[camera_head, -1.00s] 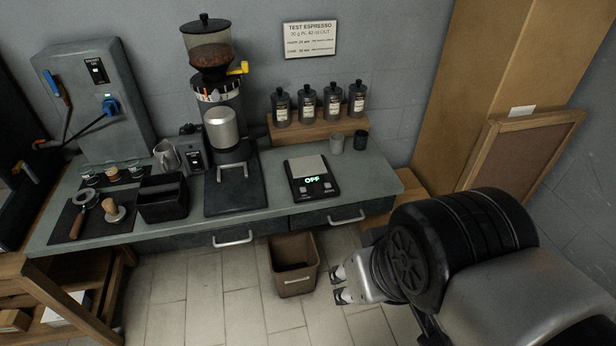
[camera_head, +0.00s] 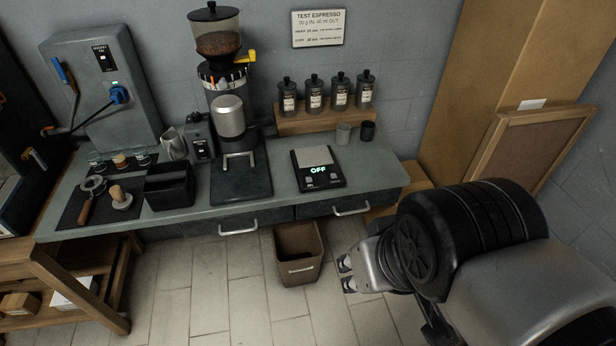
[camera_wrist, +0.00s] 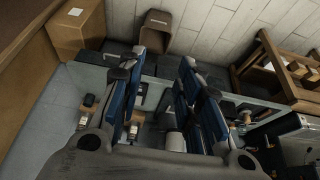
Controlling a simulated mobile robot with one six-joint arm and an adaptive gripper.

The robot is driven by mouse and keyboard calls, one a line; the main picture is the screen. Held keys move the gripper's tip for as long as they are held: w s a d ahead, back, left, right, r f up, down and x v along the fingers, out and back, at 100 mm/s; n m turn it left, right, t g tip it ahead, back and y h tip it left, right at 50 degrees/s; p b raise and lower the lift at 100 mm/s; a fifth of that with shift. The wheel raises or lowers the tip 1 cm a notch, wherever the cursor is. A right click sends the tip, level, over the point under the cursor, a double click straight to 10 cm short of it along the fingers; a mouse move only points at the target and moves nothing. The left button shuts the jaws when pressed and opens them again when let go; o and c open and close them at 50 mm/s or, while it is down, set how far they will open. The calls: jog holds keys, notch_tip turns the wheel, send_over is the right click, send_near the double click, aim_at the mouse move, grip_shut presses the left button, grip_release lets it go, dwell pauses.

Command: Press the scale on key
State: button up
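The black scale (camera_head: 326,157) with a pale square plate lies flat on the grey-green counter. Its green display reads OFF, and two small light keys (camera_head: 309,184) (camera_head: 335,178) sit along its front edge; their labels are too small to read. My gripper (camera_head: 347,274) is low at the right, in front of the counter and apart from the scale. In the wrist view my gripper (camera_wrist: 169,62) has two blue-black fingers apart with nothing between them. The counter shows beyond them, partly hidden.
A brown bin (camera_head: 298,256) stands on the floor before the counter. A grinder (camera_head: 230,115) stands left of the scale. A framed board (camera_head: 535,145) leans at the right.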

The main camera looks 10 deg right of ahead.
grip_shut()
dwell(1.4)
